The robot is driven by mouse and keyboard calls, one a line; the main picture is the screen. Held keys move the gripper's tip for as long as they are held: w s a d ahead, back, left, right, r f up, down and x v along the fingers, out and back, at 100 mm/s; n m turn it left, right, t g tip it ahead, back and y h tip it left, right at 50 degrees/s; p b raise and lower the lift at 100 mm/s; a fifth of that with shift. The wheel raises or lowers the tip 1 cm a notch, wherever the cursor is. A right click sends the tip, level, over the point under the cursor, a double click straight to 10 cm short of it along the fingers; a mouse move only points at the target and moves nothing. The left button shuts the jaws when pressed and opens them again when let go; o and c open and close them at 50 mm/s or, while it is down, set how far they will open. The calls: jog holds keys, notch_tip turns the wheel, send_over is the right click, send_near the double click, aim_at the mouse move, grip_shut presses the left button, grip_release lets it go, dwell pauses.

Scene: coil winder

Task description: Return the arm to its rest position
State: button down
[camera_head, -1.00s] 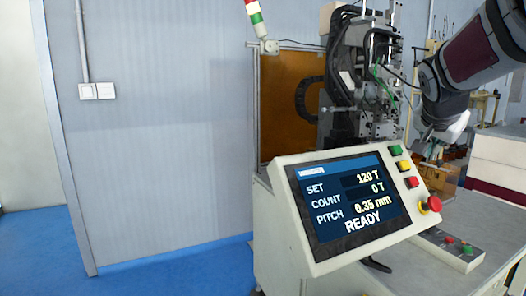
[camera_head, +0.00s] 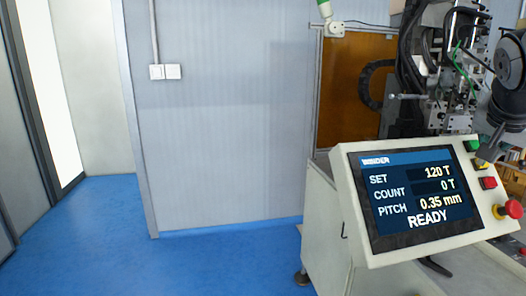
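My arm comes in at the right edge, with its dark grey wrist (camera_head: 508,90) beside the winding machine's head. My gripper (camera_head: 489,150) points down and to the left, near the button column of the control panel (camera_head: 353,205). Its dark end overlaps the area around the green and yellow buttons in the picture; I cannot tell whether it touches them. The fingers are too small and dark to tell open from shut. No held object shows.
The panel screen (camera_head: 412,195) reads SET 120 T, COUNT 0 T, PITCH 0.35 mm, READY. A red emergency button (camera_head: 514,209) sits at its right. The winding head (camera_head: 450,85) stands behind. Blue floor (camera_head: 90,240) on the left is clear, by a grey wall (camera_head: 225,110).

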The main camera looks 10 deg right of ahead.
jog(key=s+a+f+n+y, duration=0.2)
jog(key=s+a+f+n, duration=0.2)
jog(key=a, duration=0.5)
jog(key=s+a+f+n+y, duration=0.2)
jog(key=s+a+f+n, duration=0.2)
jog(key=a, duration=0.6)
jog(key=s+a+f+n+g+y, duration=0.1)
jog(key=s+a+f+n+y, duration=0.2)
jog(key=a, duration=0.7)
jog(key=s+f+n, duration=0.2)
jog(key=s, duration=0.1)
jog(key=shift+s+a, duration=0.2)
jog(key=shift+s, duration=0.05)
